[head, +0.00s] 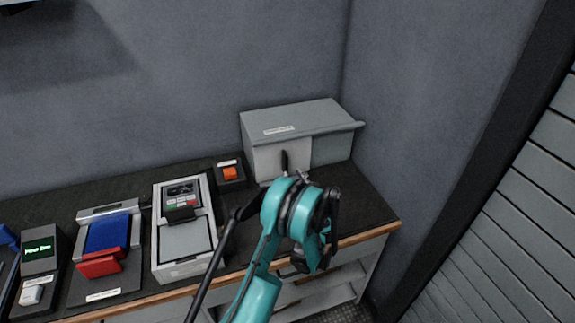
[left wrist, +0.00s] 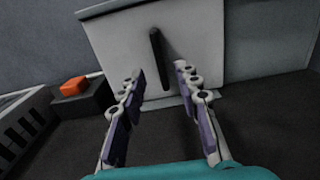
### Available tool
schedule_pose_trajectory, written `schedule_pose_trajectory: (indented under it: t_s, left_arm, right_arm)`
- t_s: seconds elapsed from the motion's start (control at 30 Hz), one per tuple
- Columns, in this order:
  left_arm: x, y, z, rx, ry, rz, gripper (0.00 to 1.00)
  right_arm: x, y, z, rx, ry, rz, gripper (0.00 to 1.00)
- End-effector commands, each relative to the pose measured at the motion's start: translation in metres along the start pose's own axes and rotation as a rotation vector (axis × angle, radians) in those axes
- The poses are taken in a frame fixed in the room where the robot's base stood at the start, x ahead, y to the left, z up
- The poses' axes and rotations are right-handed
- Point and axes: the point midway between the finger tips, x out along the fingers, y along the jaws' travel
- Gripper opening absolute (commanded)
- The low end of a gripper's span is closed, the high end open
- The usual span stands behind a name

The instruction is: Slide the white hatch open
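The white hatch (head: 268,160) is the pale front panel on the left of a grey box (head: 310,118) at the back right of the bench. A dark upright handle (head: 284,159) stands out from it. The hatch (left wrist: 190,30) and its handle (left wrist: 159,58) also show in the left wrist view. My left gripper (head: 286,180) is in front of the hatch; its arm hides the lower part. In the left wrist view my left gripper (left wrist: 159,76) is open and empty, its fingers either side of the handle's line. The handle appears beyond the fingertips. My right gripper is not in view.
An orange button (head: 230,173) on a dark base sits left of the box. A grey device with a keypad (head: 183,194) and a blue and red unit (head: 106,235) stand further left. The bench's wooden edge (head: 372,233) runs below; walls are close behind and right.

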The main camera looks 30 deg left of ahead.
Motion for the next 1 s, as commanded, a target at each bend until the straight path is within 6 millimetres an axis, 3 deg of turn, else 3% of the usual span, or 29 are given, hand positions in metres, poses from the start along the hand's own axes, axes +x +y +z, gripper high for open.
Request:
schedule_pose_trajectory:
  t_s: [0.43, 0.8, 0.83, 0.93, 1.0]
  left_arm:
    - [0.065, 0.001, -0.002, -0.002, 0.001, 0.003, 0.33]
    - [0.074, 0.0, 0.0, -0.001, 0.0, 0.0, 0.33]
    - [0.074, 0.0, 0.0, -0.001, 0.0, 0.0, 0.3]
    - [0.074, 0.0, 0.0, -0.001, 0.0, 0.0, 0.04]
    - [0.074, 0.0, 0.0, -0.001, 0.0, 0.0, 0.0]
  right_arm:
    - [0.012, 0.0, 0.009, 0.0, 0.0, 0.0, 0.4]
    - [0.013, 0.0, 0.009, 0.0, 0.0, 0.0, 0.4]
    - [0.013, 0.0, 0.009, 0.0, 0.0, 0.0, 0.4]
    - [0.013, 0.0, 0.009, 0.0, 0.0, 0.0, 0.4]
    - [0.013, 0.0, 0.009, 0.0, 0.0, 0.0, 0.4]
